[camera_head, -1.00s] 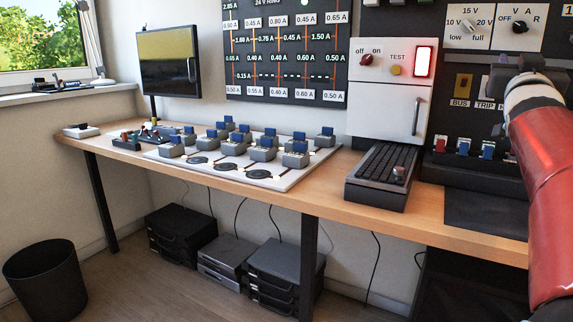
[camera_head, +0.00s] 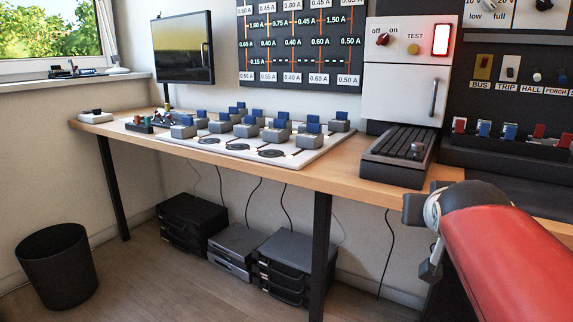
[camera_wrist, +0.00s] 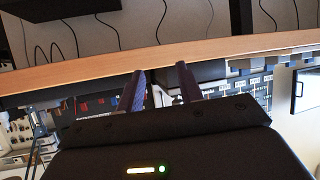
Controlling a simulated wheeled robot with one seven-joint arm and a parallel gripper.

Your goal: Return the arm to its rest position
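My red arm (camera_head: 515,262) reaches in from the lower right in the head view. Its bent dark joint is in front of the workbench's front edge. I cannot clearly make out the gripper there. In the wrist view my gripper (camera_wrist: 160,69) shows two dark fingers standing apart, with nothing seen between them. That view is turned over, with the wooden bench edge (camera_wrist: 90,70) running across just beyond the fingertips. I cannot tell the exact gap between them.
The workbench (camera_head: 340,178) carries a white board with several grey-and-blue blocks (camera_head: 276,131), a keypad tray (camera_head: 398,155) and a white test box (camera_head: 402,85). Black drawer units (camera_head: 190,222) stand beneath. A black bin (camera_head: 56,268) stands at the left. Floor in front is clear.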

